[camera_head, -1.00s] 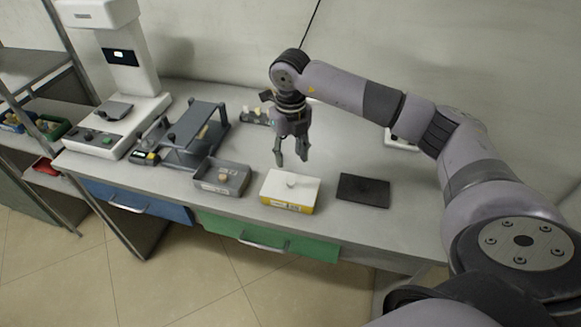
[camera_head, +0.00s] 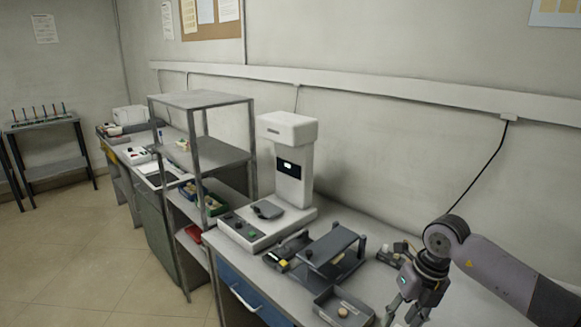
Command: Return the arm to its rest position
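My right arm (camera_head: 500,272) comes in from the right, above the bench. Its gripper (camera_head: 402,317) hangs downward at the lower right, with its fingers apart and nothing visible between them. The fingertips are close to the bottom edge of the picture. It shows just right of a grey tray (camera_head: 326,313) that holds a small pale round piece (camera_head: 343,311). My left gripper is not in view.
A white machine (camera_head: 292,170) with a small screen stands on the bench. A dark raised fixture (camera_head: 330,250) is between it and my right gripper. A metal shelf rack (camera_head: 200,100) stands further left. Floor (camera_head: 80,255) is clear at left.

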